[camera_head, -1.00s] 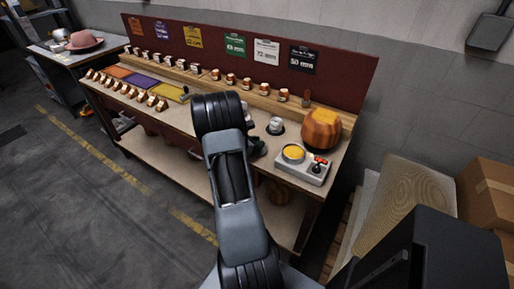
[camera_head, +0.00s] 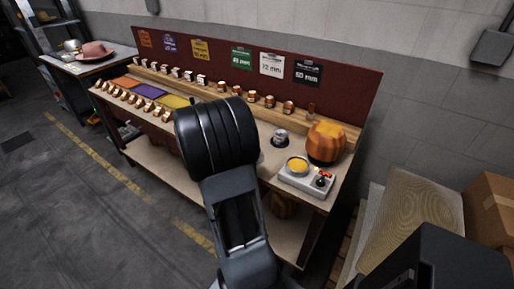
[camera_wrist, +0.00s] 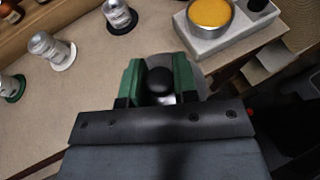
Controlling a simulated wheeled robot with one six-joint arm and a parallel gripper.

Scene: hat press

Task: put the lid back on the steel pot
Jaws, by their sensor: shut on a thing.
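The steel pot (camera_head: 290,171) holds something yellow and sits uncovered on a light grey hot plate (camera_head: 318,188) near the right end of the bench. It also shows at the top right of the wrist view (camera_wrist: 227,27). My gripper (camera_wrist: 160,76) has green fingers shut on the black knob of the lid (camera_wrist: 191,72). The lid's greyish disc shows partly behind the fingers, over the bench's front edge. The lid is apart from the pot, lower and to its left in the wrist view. In the head view my arm hides the gripper and lid.
Metal cans (camera_wrist: 50,50) stand on coloured discs left of the pot. A wooden block-like round form (camera_head: 326,143) stands just behind the hot plate. A red-brown board (camera_head: 345,95) backs the bench. Cardboard boxes (camera_head: 492,212) are at the right.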

